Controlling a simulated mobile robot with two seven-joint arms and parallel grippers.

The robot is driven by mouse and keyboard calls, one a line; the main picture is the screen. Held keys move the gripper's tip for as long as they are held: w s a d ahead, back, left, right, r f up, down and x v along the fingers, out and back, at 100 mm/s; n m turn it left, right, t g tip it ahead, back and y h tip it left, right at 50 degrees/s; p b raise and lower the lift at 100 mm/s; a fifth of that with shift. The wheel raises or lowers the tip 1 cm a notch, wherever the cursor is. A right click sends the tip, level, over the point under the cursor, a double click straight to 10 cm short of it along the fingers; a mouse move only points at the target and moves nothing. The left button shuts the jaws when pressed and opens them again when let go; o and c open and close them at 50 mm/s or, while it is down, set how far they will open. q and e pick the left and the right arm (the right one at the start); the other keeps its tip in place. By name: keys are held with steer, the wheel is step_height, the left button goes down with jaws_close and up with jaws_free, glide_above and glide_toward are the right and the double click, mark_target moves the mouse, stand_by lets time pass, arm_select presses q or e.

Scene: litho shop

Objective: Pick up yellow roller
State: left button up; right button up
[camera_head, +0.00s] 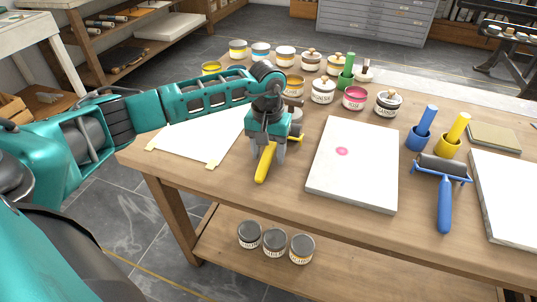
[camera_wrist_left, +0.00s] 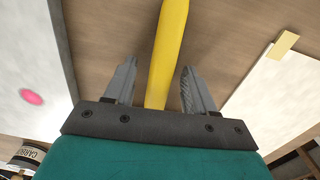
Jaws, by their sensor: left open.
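The yellow roller (camera_head: 264,166) lies on the wooden table, its handle pointing toward the front edge. Its roller head is mostly hidden under my left gripper in the head view. My left gripper (camera_head: 267,150) is above it, pointing down. In the left wrist view the yellow handle (camera_wrist_left: 172,35) runs between the two open fingers (camera_wrist_left: 157,72), with a visible gap on each side. My right gripper is not in view.
A white sheet (camera_head: 196,143) lies left of the gripper, and a pale slab (camera_head: 355,180) with a pink spot lies right. Ink cans (camera_head: 322,90) stand behind. A blue roller (camera_head: 444,200) lies farther right. Bare table separates the gripper from the slab.

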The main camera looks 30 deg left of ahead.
arm_select(q)
steer(key=shift+f, duration=0.25)
jaws_close()
steer(key=shift+r, duration=0.1)
steer(key=shift+r, duration=0.1)
stand_by(0.3)
